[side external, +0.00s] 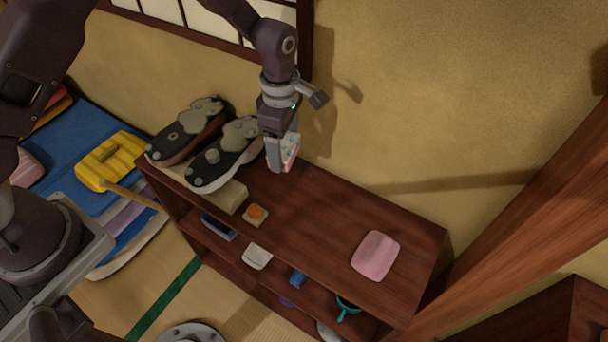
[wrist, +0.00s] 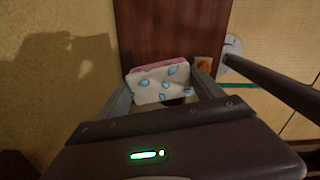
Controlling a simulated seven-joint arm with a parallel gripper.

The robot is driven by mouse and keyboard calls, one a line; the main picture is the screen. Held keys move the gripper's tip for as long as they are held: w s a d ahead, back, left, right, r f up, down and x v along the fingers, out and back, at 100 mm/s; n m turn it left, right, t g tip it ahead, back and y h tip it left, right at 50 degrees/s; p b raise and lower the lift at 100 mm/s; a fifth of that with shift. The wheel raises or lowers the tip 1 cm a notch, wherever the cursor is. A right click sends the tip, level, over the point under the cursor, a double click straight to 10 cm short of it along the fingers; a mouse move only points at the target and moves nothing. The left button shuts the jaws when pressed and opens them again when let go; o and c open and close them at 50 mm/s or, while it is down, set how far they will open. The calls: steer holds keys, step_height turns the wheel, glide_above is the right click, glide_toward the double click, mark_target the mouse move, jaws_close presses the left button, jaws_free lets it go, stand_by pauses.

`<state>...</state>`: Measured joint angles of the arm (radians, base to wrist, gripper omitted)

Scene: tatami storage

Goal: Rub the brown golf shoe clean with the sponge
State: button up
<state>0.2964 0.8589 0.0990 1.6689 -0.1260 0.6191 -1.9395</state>
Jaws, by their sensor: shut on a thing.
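The brown golf shoe (side external: 188,147) lies sole up at the left end of the shelf top in the side view, with grey studded patches on its dark sole. My gripper (side external: 281,160) is shut on the sponge (side external: 291,153), to the right of the shoes and above the shelf top. In the wrist view the sponge (wrist: 160,83) is pale with blue spots and a pink layer, between the two fingers (wrist: 163,92). The sponge appears apart from the brown shoe. The wrist view does not clearly show the shoe.
A second, dark shoe with a white rim (side external: 222,170) lies sole up between the brown shoe and my gripper. A pale block (side external: 232,196), an orange-topped piece (side external: 255,213) and a pink pad (side external: 375,255) are on the wooden shelf (side external: 325,222). The wall is close behind.

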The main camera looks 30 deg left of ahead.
steer(key=a+r+n, duration=0.1)
steer(key=a, duration=0.4)
steer(key=w+a+r+n, duration=0.1)
steer(key=a+n, duration=0.1)
steer(key=a, duration=0.3)
steer(key=w+a+n, duration=0.1)
steer(key=a, duration=0.5)
steer(key=shift+w+a+r+n, duration=0.1)
steer(key=shift+w+r+n, duration=0.05)
steer(key=shift+r+n, duration=0.25)
steer(key=s+a+r+n, duration=0.2)
steer(key=a+n, duration=0.1)
steer(key=a, duration=0.8)
glide_above(199, 123)
steer(key=a, duration=0.1)
steer(key=shift+n, duration=0.3)
steer(key=shift+w+a+f, duration=0.1)
steer(key=shift+w+f, duration=0.1)
steer(key=shift+f, duration=1.3)
steer(key=shift+w+f, duration=0.2)
steer(key=shift+f, duration=1.25)
steer(key=shift+f, duration=0.65)
steer(key=shift+s+d, duration=0.5)
steer(key=shift+d, duration=0.25)
steer(key=shift+w+a, duration=0.1)
steer(key=shift+a, duration=0.05)
